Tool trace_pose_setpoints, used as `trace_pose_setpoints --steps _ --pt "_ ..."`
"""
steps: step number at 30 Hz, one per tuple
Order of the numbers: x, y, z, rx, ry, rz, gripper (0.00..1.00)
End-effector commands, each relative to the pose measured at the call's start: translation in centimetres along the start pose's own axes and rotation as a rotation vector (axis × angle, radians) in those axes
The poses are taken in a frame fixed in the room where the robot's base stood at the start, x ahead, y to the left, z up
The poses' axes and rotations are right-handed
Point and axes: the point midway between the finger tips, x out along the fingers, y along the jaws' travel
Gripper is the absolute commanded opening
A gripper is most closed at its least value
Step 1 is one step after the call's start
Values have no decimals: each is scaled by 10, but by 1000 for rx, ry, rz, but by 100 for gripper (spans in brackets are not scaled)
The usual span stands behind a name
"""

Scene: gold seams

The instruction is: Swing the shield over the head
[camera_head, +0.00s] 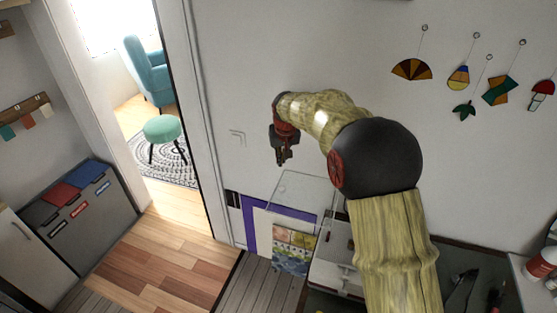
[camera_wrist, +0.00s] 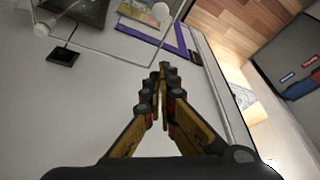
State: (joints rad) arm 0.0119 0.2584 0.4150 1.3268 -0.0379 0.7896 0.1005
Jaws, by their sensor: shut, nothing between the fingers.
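The shield appears to be a clear panel with thin pale edges (camera_head: 300,188), standing raised above a white machine (camera_head: 337,262) low in the head view. The same clear panel shows at the upper left of the wrist view (camera_wrist: 98,42). The machine's head is not clearly made out; my arm covers part of that area. My gripper (camera_head: 282,160) points down just above and left of the panel's upper edge. In the wrist view its fingertips (camera_wrist: 161,70) are together, with nothing between them. I cannot tell whether they touch the panel.
A purple-edged board (camera_head: 250,222) and a patterned sheet (camera_head: 294,247) are beside the machine. Glass ornaments (camera_head: 411,69) hang on the wall at right. Bins (camera_head: 80,205) stand at left. A doorway opens onto a stool (camera_head: 162,128). Tools (camera_head: 460,290) lie at lower right.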

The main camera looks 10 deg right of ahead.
Motion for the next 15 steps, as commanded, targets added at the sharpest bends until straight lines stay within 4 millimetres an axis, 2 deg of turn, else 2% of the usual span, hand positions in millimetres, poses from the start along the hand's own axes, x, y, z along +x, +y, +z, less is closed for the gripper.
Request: trace_pose_setpoints --steps 3,12,15 --pt "25 0 1 0 -4 0 0" --pt "72 0 0 0 -1 0 0" --pt "67 0 13 -1 0 0 0"
